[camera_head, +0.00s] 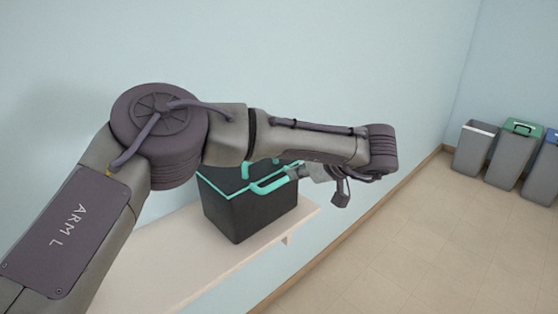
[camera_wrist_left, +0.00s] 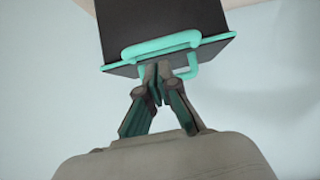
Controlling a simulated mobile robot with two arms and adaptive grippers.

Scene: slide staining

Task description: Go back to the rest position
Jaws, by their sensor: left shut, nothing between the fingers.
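My left arm reaches in from the left of the head view, across the front of a black box with a teal rim and teal handles (camera_head: 240,212). My left gripper (camera_head: 290,173) is at the box's teal handle, partly hidden by my own wrist. In the left wrist view the left gripper (camera_wrist_left: 157,72) is shut, with its fingertips close together beside the teal handle (camera_wrist_left: 160,46) of the box (camera_wrist_left: 165,22). Nothing shows between the fingers. Whether the fingertips touch the handle I cannot tell. My right gripper is not in view.
The box stands on a pale wall shelf (camera_head: 170,262) with bare room to its left. Grey bins (camera_head: 474,150), one with a green lid (camera_head: 522,128), stand by the wall at the right. The tiled floor (camera_head: 420,240) between is clear.

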